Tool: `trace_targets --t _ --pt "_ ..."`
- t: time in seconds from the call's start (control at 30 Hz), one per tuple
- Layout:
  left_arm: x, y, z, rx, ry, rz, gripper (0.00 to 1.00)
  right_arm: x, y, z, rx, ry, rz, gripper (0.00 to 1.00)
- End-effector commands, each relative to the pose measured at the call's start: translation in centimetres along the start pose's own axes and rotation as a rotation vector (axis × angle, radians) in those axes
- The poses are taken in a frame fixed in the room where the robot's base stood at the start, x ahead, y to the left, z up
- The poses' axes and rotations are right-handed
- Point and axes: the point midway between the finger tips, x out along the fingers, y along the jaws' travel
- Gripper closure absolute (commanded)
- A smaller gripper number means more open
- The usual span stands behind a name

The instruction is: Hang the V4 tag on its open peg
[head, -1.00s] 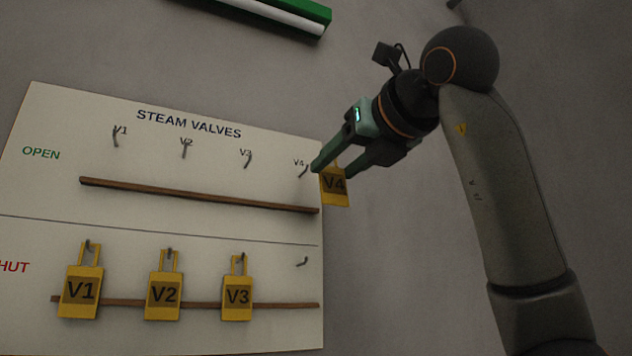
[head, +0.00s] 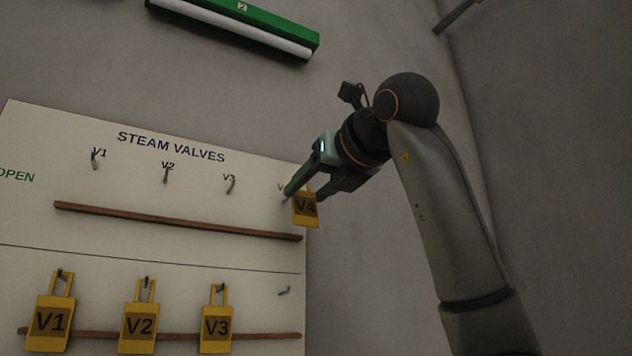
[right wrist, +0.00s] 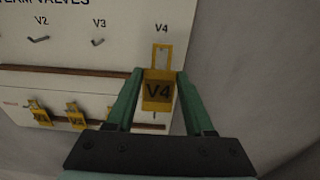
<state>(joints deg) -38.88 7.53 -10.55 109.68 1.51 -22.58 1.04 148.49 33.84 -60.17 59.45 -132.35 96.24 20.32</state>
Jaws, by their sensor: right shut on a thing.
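The yellow V4 tag (head: 306,209) is held upright between the fingers of my right gripper (head: 303,194), at the right edge of the board in the head view. In the right wrist view the tag (right wrist: 158,92) sits between both green fingers (right wrist: 159,75), its open loop (right wrist: 162,57) pointing up below the printed V4 label (right wrist: 161,28). The open-row V4 peg is mostly hidden behind the finger and tag. I cannot tell whether the loop touches it. My left gripper is not in view.
The STEAM VALVES board (head: 215,263) has bare open pegs for V1 (head: 95,160), V2 (head: 166,175) and V3 (head: 231,186). Tags V1 (head: 51,321), V2 (head: 139,322) and V3 (head: 216,322) hang in the lower row. The lower V4 peg (head: 285,291) is bare. A wooden strip (head: 180,222) runs below the open pegs.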

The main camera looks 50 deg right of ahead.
Motion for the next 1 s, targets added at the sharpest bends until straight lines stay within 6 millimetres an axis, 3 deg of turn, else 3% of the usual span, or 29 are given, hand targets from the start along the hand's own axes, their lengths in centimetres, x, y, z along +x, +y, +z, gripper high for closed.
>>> trace_targets --t 1.0 --pt "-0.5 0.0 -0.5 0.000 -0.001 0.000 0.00 5.7 0.0 -0.6 -0.001 0.000 -0.001 1.00"
